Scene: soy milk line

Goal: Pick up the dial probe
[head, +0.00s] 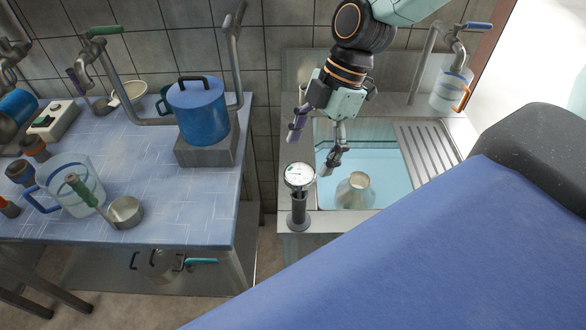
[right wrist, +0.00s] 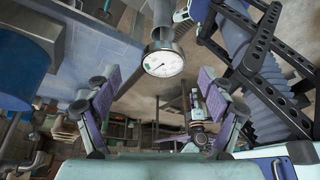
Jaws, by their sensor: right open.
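The dial probe (head: 299,178) has a round white dial on a dark post and stands upright at the left front corner of the sink counter. My right gripper (head: 313,152) is open and empty, above and just behind the dial, with its fingers pointing down. In the right wrist view the dial probe (right wrist: 163,63) shows its white face ahead of the gap between the two purple-padded fingers (right wrist: 157,85). The fingers are apart from it. My left gripper does not show.
A sink basin (head: 385,165) holds a metal vessel (head: 355,190) right of the probe. On the left, a blue-topped table (head: 190,222) carries a blue pot (head: 198,112), a clear jug (head: 85,195) and a small saucepan (head: 125,212). A large blue surface (head: 430,255) fills the lower right.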

